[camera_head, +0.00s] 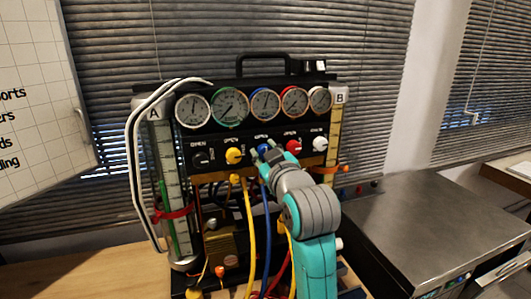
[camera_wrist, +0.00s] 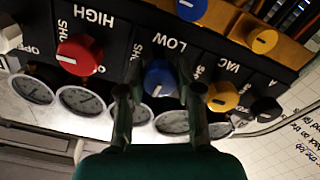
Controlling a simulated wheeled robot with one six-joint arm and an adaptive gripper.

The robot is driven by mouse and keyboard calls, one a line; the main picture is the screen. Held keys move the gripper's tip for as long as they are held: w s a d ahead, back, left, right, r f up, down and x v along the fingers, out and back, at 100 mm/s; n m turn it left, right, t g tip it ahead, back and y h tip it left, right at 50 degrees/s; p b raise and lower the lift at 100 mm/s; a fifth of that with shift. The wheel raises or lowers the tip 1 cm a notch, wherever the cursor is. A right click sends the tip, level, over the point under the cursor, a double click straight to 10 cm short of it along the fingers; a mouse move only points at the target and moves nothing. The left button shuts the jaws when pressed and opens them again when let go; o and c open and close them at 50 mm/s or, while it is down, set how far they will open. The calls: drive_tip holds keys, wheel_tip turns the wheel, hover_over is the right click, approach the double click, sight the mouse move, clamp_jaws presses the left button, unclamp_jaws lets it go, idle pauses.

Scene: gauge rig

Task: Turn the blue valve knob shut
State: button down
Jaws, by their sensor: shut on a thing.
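The blue valve knob (camera_wrist: 160,76) sits on the black panel beside the label LOW in the wrist view, which shows the panel upside down. A pale pointer mark shows on its lower part. My gripper (camera_wrist: 161,88) has one finger on each side of the knob and is shut on it. In the head view my gripper (camera_head: 268,153) reaches the middle of the panel and hides most of the blue knob (camera_head: 262,147). The OPEN and SHUT lettering around the knob is partly hidden by the fingers.
A yellow knob (camera_head: 235,156) and a black knob (camera_head: 202,160) are left of the blue one; a red knob (camera_head: 292,147) and a white knob (camera_head: 320,144) are right. Round gauges (camera_head: 265,103) line the panel above. Coloured hoses (camera_head: 264,220) hang below.

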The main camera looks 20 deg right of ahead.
drive_tip(key=m, duration=0.8)
drive_tip(key=shift+m, duration=0.3)
drive_tip(key=m, duration=0.4)
drive_tip(key=shift+m, duration=2.2)
drive_tip(key=c, duration=0.8)
unclamp_jaws()
drive_tip(key=shift+o, duration=0.2)
